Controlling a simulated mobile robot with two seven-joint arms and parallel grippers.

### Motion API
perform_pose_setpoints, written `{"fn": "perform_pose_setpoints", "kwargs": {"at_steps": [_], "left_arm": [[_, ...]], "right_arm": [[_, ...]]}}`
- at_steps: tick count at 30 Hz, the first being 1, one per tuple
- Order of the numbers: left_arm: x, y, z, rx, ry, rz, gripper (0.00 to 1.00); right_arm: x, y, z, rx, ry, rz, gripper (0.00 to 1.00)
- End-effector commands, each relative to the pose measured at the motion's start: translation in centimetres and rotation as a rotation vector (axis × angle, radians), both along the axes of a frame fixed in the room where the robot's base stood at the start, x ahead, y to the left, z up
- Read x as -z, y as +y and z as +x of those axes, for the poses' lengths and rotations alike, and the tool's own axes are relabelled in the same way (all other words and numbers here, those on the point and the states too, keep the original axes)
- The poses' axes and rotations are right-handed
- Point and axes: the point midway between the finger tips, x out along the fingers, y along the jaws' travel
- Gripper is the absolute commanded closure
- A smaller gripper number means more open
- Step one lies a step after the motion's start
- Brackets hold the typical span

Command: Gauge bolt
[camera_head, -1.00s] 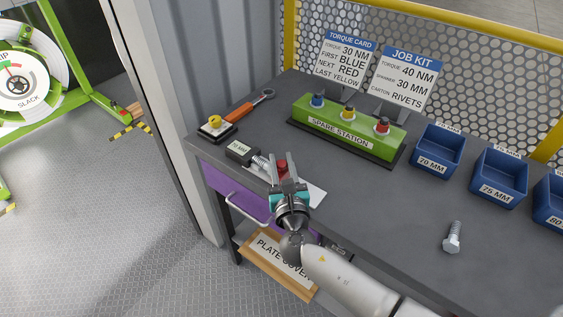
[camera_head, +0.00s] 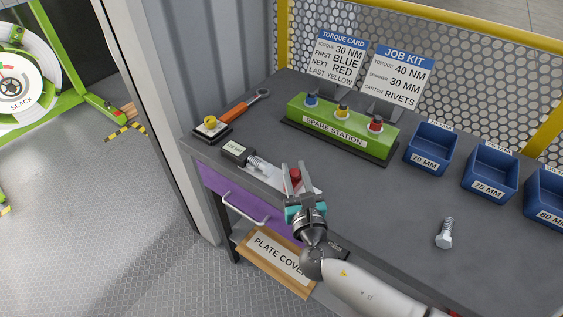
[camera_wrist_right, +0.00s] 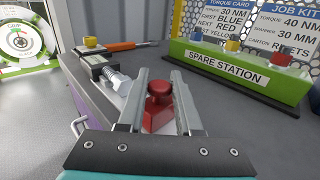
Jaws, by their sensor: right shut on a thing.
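The gauge has a dark block with a small white label (camera_head: 235,152), a pale base plate and a red slider with a round knob (camera_head: 295,175). A silver bolt (camera_head: 257,163) lies on the gauge beside the dark block; it also shows in the right wrist view (camera_wrist_right: 117,84). My right gripper (camera_head: 294,178) is shut on the red slider (camera_wrist_right: 158,107), whose body sits between the fingers in the wrist view. A gap shows between bolt and slider. A second bolt (camera_head: 445,234) lies loose on the bench (camera_head: 360,215). My left gripper is not in view.
Blue bins marked 70 MM (camera_head: 431,149), 75 MM (camera_head: 490,174) and 80 MM (camera_head: 546,199) line the right. The green spare station (camera_head: 338,130) stands behind the gauge. An orange-handled spanner (camera_head: 241,107) and a yellow-knobbed item (camera_head: 211,128) lie at the left.

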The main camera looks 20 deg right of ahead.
Motion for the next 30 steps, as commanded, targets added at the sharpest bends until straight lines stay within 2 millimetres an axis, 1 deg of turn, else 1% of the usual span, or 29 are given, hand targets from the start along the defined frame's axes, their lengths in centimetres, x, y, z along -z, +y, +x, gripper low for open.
{"fn": "perform_pose_setpoints", "kwargs": {"at_steps": [1,3,11,12,19,20,27,30], "left_arm": [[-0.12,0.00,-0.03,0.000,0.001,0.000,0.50],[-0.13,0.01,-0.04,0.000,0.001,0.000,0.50],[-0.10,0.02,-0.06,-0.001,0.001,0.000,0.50],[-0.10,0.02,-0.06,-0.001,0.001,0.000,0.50],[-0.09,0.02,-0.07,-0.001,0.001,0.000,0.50],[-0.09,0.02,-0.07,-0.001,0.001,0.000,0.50],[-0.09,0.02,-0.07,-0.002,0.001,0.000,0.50],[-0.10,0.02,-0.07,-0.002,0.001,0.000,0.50]], "right_arm": [[0.02,-0.32,-0.45,0.000,0.002,-0.002,1.00],[0.00,-0.53,-0.68,0.000,0.001,-0.001,1.00],[0.01,-0.55,-0.70,0.000,0.000,0.001,1.00],[0.01,-0.54,-0.69,0.000,0.000,0.001,0.65],[-0.01,-0.52,-0.68,0.000,0.000,0.001,0.39],[-0.01,-0.52,-0.67,0.000,0.000,0.001,0.37],[-0.02,-0.51,-0.71,0.000,0.000,0.001,0.37],[0.04,-0.45,-1.13,0.000,0.001,0.001,0.37]]}}
